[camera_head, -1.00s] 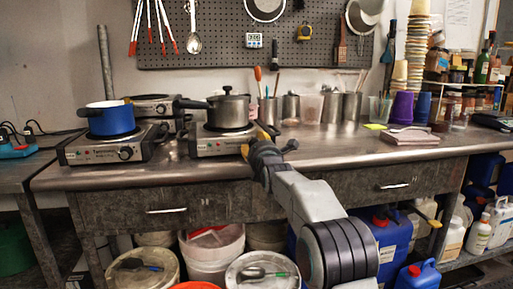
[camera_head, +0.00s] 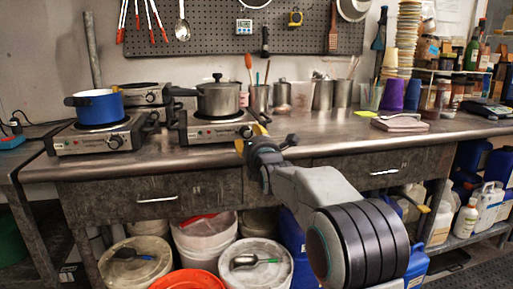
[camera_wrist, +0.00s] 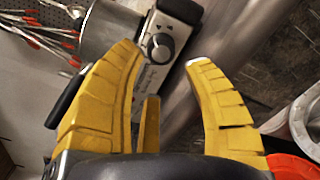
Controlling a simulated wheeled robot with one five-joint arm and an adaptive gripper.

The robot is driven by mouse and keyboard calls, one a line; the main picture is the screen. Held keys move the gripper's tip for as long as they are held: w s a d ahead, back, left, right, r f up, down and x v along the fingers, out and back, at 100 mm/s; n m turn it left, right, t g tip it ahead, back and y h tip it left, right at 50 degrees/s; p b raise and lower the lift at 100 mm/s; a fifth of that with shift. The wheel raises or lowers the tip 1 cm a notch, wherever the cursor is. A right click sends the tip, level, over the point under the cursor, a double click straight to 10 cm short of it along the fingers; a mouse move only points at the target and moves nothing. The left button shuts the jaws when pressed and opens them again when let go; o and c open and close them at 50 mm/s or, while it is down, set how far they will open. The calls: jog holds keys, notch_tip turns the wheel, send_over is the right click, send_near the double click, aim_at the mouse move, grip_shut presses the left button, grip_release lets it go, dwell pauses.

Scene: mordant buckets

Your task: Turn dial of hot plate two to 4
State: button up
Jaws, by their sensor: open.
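A hot plate (camera_head: 195,137) with a lidded steel pot (camera_head: 217,99) on it stands near the table's front edge. Its dark dial (camera_head: 246,132) is at the right end of its front panel. In the wrist view the dial (camera_wrist: 160,47) shows ahead, between the spread yellow fingertips, apart from them. My gripper (camera_head: 250,136) is open and empty in front of that panel; it also fills the wrist view (camera_wrist: 162,56). A left hot plate (camera_head: 80,142) with a blue pot (camera_head: 97,108) has its own dial (camera_head: 115,141). No plate number or dial setting is readable.
A third hot plate (camera_head: 143,93) stands behind the two front ones. Steel cups (camera_head: 323,95) and purple cups (camera_head: 393,95) stand at the back of the metal table (camera_head: 310,140). Drawers and buckets (camera_head: 206,240) are below.

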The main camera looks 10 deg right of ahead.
jog(key=shift+s, duration=2.85)
